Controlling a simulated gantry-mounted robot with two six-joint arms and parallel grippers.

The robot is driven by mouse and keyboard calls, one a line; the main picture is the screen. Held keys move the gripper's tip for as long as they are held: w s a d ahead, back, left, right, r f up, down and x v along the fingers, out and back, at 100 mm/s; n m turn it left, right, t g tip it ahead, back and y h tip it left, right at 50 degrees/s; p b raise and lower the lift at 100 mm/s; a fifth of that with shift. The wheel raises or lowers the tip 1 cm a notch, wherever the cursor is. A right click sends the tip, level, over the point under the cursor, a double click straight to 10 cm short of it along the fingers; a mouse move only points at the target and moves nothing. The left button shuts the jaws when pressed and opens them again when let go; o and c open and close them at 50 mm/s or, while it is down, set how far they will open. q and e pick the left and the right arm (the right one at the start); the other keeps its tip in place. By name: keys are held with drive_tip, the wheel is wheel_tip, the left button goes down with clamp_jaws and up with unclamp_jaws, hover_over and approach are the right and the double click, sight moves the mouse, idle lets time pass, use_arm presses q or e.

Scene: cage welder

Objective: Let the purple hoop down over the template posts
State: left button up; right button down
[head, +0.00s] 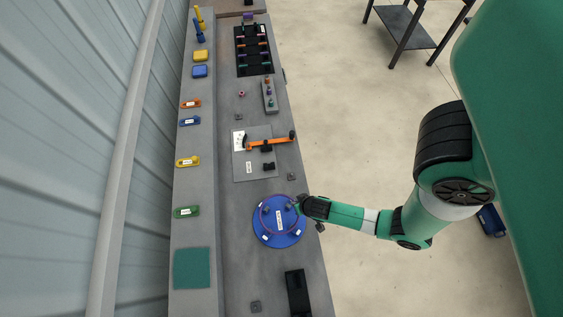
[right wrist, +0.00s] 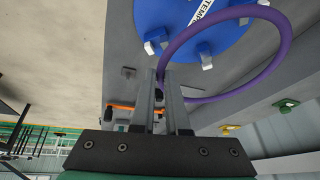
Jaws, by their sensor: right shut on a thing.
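The purple hoop (head: 262,215) is over the round blue template (head: 258,232), whose label reads in part "TEMP". My right gripper (head: 297,203) is shut on the hoop's rim at the template's right side. In the right wrist view the two fingers (right wrist: 161,88) pinch the purple hoop (right wrist: 284,55), which arcs away to the right. The blue template (right wrist: 228,42) shows beyond it with small pale posts (right wrist: 206,60) near its edge. I cannot tell how high the hoop is above the posts. My left gripper is not in view.
A plate with an orange lever (head: 270,143) lies farther along the grey bench. A black block (head: 297,292) and a teal mat (head: 192,268) are at the near end. Coloured pieces, including a green one (head: 187,212), line the left ledge. The wall runs along the left.

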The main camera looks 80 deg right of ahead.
drive_tip(key=shift+f, duration=0.25)
wheel_tip(320, 180, down, 6)
drive_tip(key=b, duration=0.5)
drive_tip(key=shift+b, duration=0.4)
drive_tip(key=shift+d+f, duration=0.1)
drive_tip(key=shift+f, duration=0.45)
drive_tip(key=shift+f, duration=0.4)
idle(5.6)
